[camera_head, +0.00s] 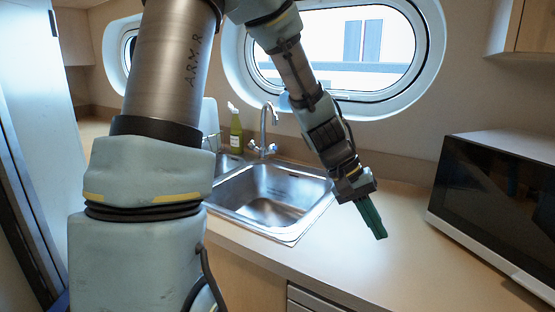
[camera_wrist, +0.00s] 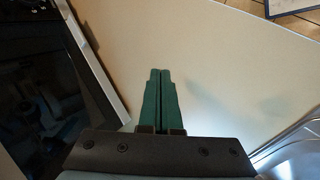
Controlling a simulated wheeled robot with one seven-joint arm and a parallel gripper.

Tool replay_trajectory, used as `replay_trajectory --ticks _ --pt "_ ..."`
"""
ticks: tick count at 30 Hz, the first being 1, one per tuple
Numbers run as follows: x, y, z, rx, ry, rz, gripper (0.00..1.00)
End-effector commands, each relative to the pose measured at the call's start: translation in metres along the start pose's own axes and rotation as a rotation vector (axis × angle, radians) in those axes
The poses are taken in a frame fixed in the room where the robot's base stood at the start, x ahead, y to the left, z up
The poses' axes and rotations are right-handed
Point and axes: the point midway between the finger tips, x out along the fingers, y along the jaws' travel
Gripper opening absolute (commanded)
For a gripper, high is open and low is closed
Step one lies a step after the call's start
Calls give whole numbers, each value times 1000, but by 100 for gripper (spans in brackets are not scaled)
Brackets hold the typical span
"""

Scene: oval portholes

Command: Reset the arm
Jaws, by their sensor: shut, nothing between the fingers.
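My gripper (camera_head: 379,234) hangs over the counter to the right of the sink in the head view, pointing down and slightly right. Its green fingers (camera_wrist: 160,75) are pressed together in the wrist view, with nothing between them. My arm is bent, rising on the left of the head view and reaching across to the right in front of the oval porthole. The counter (camera_head: 330,265) under the gripper is bare.
A steel sink (camera_head: 268,196) with a tap (camera_head: 266,125) lies left of my gripper. A green bottle (camera_head: 236,133) stands behind the sink. A black-fronted microwave (camera_head: 490,200) stands at the right. An oval porthole (camera_head: 345,50) is in the wall behind.

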Motion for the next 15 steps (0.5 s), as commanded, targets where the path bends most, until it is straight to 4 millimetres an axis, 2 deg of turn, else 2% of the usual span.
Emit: replay_trajectory --ticks 1,6,9,12,15 --pt "-2 -39 4 -25 27 -76 0" --pt "-32 -149 27 -118 109 -309 0" --pt "-51 -200 47 -173 155 -418 0" --pt "-68 -240 67 -219 195 -502 0" --pt "-79 -266 84 -253 223 -558 0"
